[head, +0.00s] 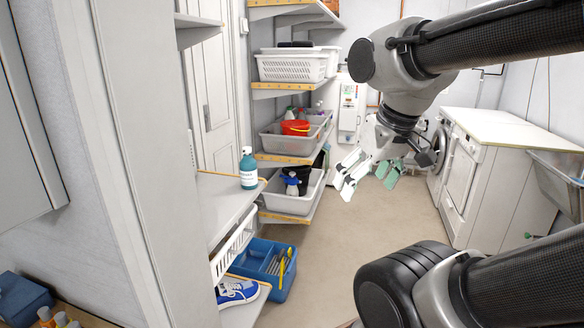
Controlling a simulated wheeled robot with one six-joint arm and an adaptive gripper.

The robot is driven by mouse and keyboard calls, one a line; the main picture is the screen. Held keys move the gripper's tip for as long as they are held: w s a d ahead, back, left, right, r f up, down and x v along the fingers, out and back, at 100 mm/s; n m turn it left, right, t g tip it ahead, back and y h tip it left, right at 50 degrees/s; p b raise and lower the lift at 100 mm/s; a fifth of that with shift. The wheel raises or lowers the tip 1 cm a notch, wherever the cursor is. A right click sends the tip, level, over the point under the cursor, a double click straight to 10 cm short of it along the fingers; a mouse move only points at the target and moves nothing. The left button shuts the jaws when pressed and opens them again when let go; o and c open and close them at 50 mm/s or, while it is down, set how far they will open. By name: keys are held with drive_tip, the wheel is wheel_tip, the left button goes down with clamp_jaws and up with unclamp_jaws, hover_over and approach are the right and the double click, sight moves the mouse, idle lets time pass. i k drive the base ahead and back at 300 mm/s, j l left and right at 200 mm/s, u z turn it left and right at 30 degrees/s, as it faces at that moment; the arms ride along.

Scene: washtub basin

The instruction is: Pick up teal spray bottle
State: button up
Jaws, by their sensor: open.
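The teal spray bottle (248,170) stands upright near the edge of a light shelf on the left in the head view. It has a white label and a dark top. My gripper (366,176) hangs from my arm to the right of the bottle, over the open floor. Its fingers are spread apart with nothing between them. A clear gap separates the gripper from the bottle.
The bottle's shelf (218,205) adjoins a pale wall panel. Below are a blue caddy (254,262) and a blue shoe (238,293). Shelving behind holds grey bins (288,144) and a white basket (290,68). White appliances (484,160) stand right. The middle floor is clear.

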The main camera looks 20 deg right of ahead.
sight(248, 169)
drive_tip(key=z, duration=0.1)
drive_tip(key=i+l+u, duration=0.15)
drive_tip(key=i+l, duration=0.15)
drive_tip(key=i+l+u, duration=0.2)
drive_tip(key=l, duration=0.25)
drive_tip(key=i+l+u, duration=0.15)
drive_tip(key=i+l, duration=0.2)
drive_tip(key=l, duration=0.1)
